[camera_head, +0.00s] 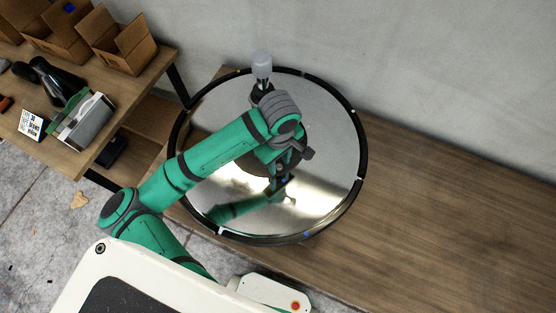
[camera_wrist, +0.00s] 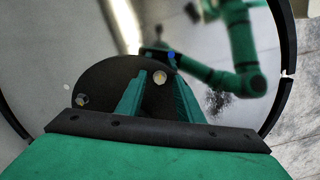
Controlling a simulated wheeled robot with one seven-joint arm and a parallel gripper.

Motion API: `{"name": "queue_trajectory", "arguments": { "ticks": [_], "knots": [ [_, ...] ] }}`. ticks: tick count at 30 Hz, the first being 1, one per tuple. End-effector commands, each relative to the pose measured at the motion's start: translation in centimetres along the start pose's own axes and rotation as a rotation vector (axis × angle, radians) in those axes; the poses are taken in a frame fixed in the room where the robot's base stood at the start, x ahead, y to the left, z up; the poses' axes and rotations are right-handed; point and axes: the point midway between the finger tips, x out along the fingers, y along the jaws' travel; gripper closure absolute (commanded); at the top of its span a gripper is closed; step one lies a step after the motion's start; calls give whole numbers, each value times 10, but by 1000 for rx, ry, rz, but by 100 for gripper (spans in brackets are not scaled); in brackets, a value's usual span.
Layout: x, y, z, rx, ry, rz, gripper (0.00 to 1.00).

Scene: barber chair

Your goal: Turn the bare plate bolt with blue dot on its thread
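A round mirror-like base disc (camera_head: 325,120) with a black rim lies on the wooden surface. In the wrist view a dark round plate (camera_wrist: 100,78) sits on the disc. A bolt with a pale yellow mark (camera_wrist: 160,77) appears between my fingertips. Another bolt with a yellowish mark (camera_wrist: 82,100) is at the plate's left. A small blue spot (camera_wrist: 171,55) shows near the plate's far edge; I cannot tell whether it is on a bolt's thread. My gripper (camera_head: 280,180) points down over the disc, fingers apart (camera_wrist: 161,80). Contact with any bolt cannot be told.
A grey upright post (camera_head: 262,66) stands behind my arm. The wooden surface (camera_head: 450,220) is clear to the right. A side table (camera_head: 90,135) at left holds open cardboard boxes (camera_head: 125,42), a black bottle-like item and a small sign (camera_head: 32,125). The disc shows my arm's reflection.

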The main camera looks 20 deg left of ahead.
Motion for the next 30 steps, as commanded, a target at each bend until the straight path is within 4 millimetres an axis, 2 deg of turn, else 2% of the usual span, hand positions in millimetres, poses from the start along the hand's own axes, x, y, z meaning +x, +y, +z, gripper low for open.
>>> {"name": "queue_trajectory", "arguments": {
  "ticks": [7, 11, 12, 23, 30],
  "knots": [
    [1, 0, 0, 0, 0, 0, 66],
    [0, 0, 0, 0, 0, 0, 98],
    [0, 0, 0, 0, 0, 0, 100],
    [0, 0, -1, 36, 2, 1, 100],
    [0, 2, 0, 178, 4, 1, 100]
  ]
}}
